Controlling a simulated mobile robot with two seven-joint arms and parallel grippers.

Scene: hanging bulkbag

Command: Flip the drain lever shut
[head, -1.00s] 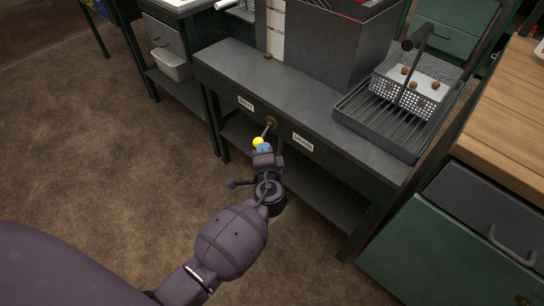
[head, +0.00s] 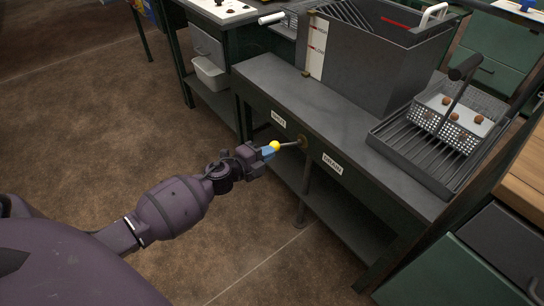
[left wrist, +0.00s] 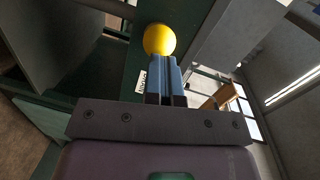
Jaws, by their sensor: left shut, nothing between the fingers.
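The drain lever is a thin metal rod (head: 289,144) on a brass pivot (head: 303,142) in the front of the grey bench. A yellow ball knob (head: 275,146) caps its free end, which points left and outward. A left label (head: 278,119) seems to read SHUT; the right label (head: 332,163) reads DRAIN. My left gripper (head: 267,152) is shut, with blue fingertips right at the knob. In the left wrist view the knob (left wrist: 159,39) sits just beyond the closed fingertips (left wrist: 167,72), not between them; contact is unclear. My right gripper is out of view.
A grey tank (head: 375,65) with a level strip stands on the bench (head: 275,75). A draining tray (head: 395,150) holding a perforated basket (head: 455,117) is at its right. A lower shelf (head: 345,225) lies under the lever. The floor at left is clear.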

